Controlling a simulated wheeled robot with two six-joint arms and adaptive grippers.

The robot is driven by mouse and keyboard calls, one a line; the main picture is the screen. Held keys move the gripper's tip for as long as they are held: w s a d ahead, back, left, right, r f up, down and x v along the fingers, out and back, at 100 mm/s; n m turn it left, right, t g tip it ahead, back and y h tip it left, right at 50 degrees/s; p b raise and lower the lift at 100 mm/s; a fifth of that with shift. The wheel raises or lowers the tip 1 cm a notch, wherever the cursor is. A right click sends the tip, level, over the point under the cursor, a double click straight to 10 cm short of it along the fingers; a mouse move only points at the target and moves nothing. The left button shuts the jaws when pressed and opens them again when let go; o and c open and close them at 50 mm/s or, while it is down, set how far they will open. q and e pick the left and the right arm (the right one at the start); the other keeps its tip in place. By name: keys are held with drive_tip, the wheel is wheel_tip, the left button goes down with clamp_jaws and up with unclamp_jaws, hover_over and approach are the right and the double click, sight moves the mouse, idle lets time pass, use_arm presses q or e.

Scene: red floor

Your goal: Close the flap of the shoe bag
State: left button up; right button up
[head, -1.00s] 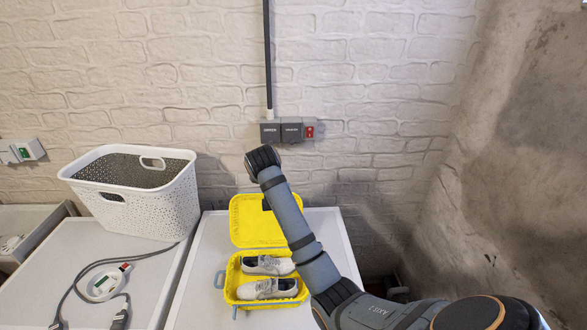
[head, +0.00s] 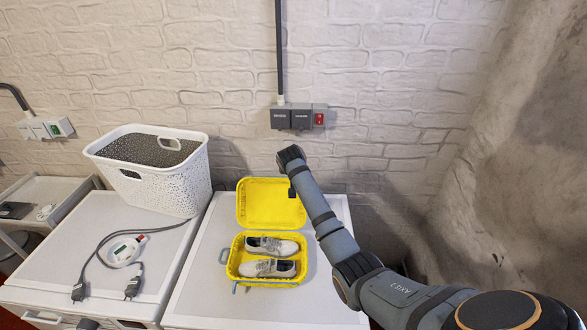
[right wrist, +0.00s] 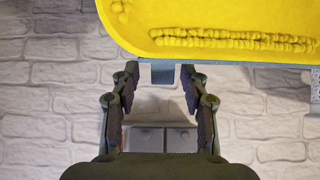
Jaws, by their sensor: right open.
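The yellow shoe bag (head: 236,272) stands open on the white cabinet top in the head view. Its flap (head: 270,205) is raised at the back, facing the camera. Two light grey shoes (head: 272,247) lie inside the bag. My right arm reaches in from the right, and its gripper is mostly hidden behind the arm near the flap's upper right corner. In the right wrist view my right gripper (right wrist: 160,82) is open, with a grey-blue tab (right wrist: 162,72) on the flap's edge between its fingertips. I cannot tell whether the fingers touch it. My left gripper is not in view.
A white laundry basket (head: 190,187) stands on the neighbouring cabinet to the left, with a cable and a white round device (head: 124,252) in front of it. A brick wall with grey sockets (head: 292,117) rises behind. The cabinet top (head: 205,300) around the bag is clear.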

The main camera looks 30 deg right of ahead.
drive_tip(key=shift+w+a+f, duration=0.1)
drive_tip(key=shift+w+f, duration=0.15)
drive_tip(key=shift+w, duration=0.1)
drive_tip(key=shift+s, duration=0.1)
drive_tip(key=shift+c, duration=0.8)
clamp_jaws()
